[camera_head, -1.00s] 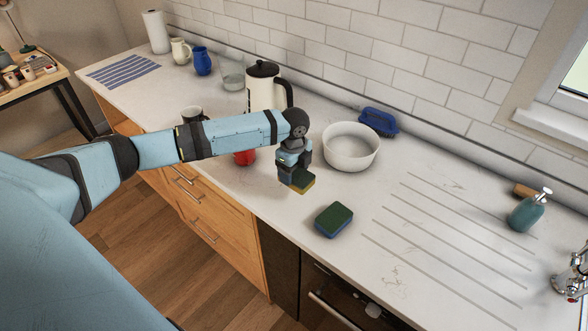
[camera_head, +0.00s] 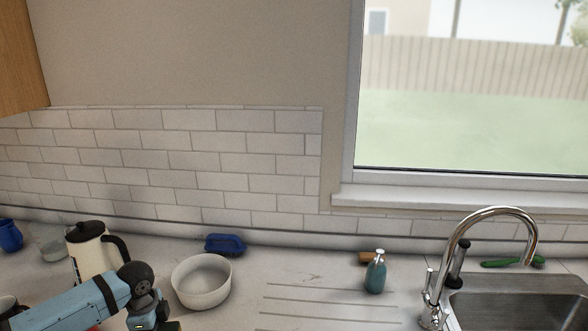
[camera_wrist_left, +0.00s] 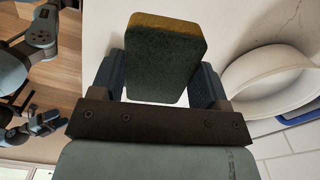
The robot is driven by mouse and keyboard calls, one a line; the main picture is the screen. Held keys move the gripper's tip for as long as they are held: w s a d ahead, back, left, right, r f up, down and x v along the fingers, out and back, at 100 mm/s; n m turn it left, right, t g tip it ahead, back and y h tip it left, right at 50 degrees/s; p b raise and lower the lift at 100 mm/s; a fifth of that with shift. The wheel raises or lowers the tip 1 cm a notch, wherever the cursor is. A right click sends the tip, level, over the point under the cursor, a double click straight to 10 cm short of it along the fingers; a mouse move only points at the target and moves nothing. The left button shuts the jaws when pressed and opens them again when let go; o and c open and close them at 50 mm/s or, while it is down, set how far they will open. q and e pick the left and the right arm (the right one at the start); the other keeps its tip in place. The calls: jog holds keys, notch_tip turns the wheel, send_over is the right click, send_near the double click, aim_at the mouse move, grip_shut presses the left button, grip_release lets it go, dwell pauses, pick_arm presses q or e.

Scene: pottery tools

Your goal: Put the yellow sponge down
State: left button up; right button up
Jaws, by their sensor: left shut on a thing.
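The yellow sponge (camera_wrist_left: 165,55) has a dark green scouring face and a yellow edge. In the left wrist view it sits between the two fingers of my left gripper (camera_wrist_left: 164,82), which is shut on it. In the head view my left gripper (camera_head: 158,324) is at the bottom edge, left of the white bowl (camera_head: 202,281), and the sponge is mostly cut off there. I cannot tell whether the sponge touches the counter. Parts of my own body, perhaps my right gripper (camera_wrist_left: 42,125), show at the left of the wrist view; their jaws are unclear.
The white bowl also shows in the wrist view (camera_wrist_left: 238,85). A blue brush (camera_head: 225,244) lies behind it. A teal soap bottle (camera_head: 375,275) and the sink (camera_head: 520,309) are right. The grooved counter (camera_head: 300,299) between is clear.

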pick_arm(q)
jog(key=s+d+r+n, duration=0.9)
jog(key=d+n, duration=0.1)
jog(key=n, duration=0.5)
jog(key=shift+s+d+n, duration=0.25)
jog(key=shift+s+n, duration=0.15)
